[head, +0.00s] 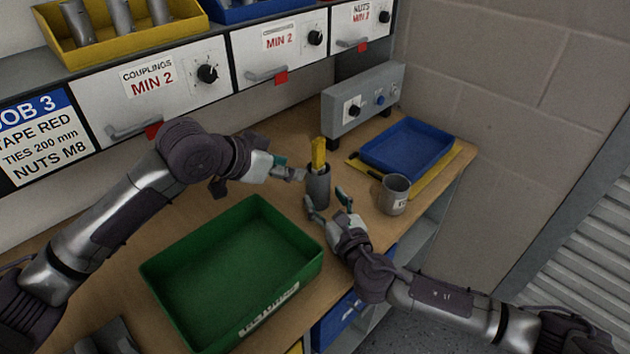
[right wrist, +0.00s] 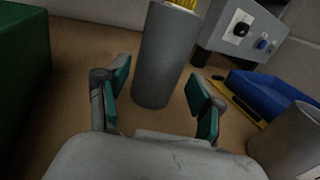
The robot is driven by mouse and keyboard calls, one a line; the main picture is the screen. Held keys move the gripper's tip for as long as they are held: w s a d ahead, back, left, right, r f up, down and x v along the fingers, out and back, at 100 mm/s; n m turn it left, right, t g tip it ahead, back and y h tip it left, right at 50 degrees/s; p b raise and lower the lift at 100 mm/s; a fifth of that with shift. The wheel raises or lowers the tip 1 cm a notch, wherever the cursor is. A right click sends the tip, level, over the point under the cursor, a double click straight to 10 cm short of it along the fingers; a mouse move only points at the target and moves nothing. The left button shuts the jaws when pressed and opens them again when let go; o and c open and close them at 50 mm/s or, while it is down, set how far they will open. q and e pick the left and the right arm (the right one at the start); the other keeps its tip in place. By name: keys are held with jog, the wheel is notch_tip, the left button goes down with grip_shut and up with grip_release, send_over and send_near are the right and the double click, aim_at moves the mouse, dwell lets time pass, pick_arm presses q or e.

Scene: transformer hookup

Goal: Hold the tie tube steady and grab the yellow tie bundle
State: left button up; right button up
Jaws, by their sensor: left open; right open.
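The tie tube (head: 318,190) is a grey cylinder standing upright on the wooden bench, and the yellow tie bundle (head: 319,153) sticks out of its top. In the right wrist view the tube (right wrist: 163,60) stands ahead between my open fingers, with a bit of the yellow bundle (right wrist: 184,3) at the top edge. My right gripper (head: 325,203) is open just in front of the tube; contact cannot be told. My left gripper (head: 292,168) is open and empty, with its fingertips close to the tube's left side.
A green bin (head: 235,270) stands in front on the left. A grey cup (head: 394,194) stands right of the tube. A blue tray (head: 407,147) lies on a yellow mat (head: 452,161), and a grey control box (head: 362,100) stands behind. Drawers (head: 165,85) hang above the bench's back.

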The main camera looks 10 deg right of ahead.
aim_at(314, 182)
jog(key=w, duration=0.3)
jog(key=w+a, duration=0.1)
jog(key=w, duration=0.2)
jog(key=shift+w+a, duration=0.15)
jog(key=shift+w, duration=0.05)
jog(key=c, duration=1)
jog(key=shift+c, duration=0.6)
grip_shut()
